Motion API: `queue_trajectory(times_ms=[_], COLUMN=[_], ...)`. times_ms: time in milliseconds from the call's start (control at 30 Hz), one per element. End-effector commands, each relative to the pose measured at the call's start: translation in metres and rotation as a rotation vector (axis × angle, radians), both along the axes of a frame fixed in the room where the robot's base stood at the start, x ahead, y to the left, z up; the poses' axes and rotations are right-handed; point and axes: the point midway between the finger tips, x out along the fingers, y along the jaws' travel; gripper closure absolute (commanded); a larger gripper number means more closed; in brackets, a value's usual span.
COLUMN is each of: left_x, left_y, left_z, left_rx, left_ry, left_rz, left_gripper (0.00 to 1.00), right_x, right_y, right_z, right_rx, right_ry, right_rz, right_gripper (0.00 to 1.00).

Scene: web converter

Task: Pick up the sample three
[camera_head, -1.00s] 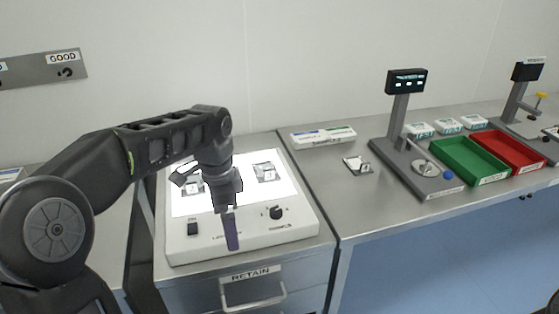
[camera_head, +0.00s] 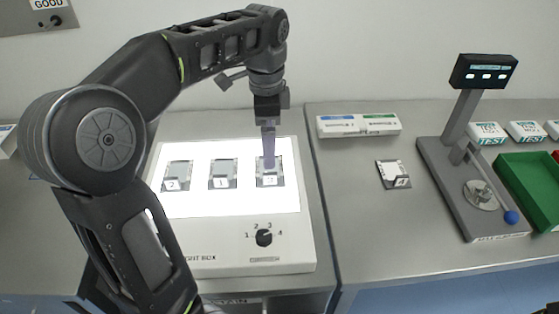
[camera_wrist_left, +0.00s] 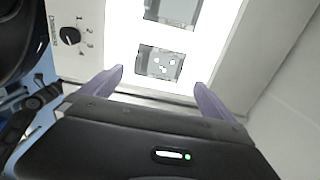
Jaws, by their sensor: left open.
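Three flat grey samples with small label tags lie in a row on the lit light box (camera_head: 200,270): a left one (camera_head: 177,172), a middle one (camera_head: 222,170) and a right one (camera_head: 262,165). The right tag looks like a 3 but is small. My left gripper (camera_head: 269,165) points down over the right sample and partly hides it. In the left wrist view, the open fingers (camera_wrist_left: 160,80) are on either side of a sample with pale spots (camera_wrist_left: 160,63), with nothing held. Whether they touch the surface cannot be told. My right gripper is out of view.
A fourth sample (camera_head: 392,170) lies on the bench to the right. Behind it is a white box with coloured labels (camera_head: 358,125). A stand with a display (camera_head: 484,72) and a green tray (camera_head: 530,185) stand further right. The light box knob (camera_head: 264,238) is at its front.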

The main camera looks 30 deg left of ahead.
Motion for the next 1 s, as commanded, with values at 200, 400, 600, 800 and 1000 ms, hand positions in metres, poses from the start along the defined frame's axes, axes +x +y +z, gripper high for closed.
queue_trajectory(times_ms=[200,400,600,800,1000], left_x=[0.000,0.000,0.000,0.000,0.001], left_y=[0.000,0.000,0.000,0.000,-0.001], left_z=[0.000,-0.012,-0.026,-0.026,-0.038], left_rx=[0.000,0.000,-0.001,0.000,0.000], left_ry=[0.000,0.002,0.001,0.000,0.004], left_rz=[0.000,0.000,0.000,0.000,0.000], left_gripper=[0.00,0.00,0.00,0.00,0.00], right_x=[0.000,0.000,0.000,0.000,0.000], right_y=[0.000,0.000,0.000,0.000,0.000], right_z=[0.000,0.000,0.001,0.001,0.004], right_rx=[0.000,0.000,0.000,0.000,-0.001], right_ry=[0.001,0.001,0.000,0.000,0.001], right_rz=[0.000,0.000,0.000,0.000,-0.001], right_gripper=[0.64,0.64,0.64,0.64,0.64])
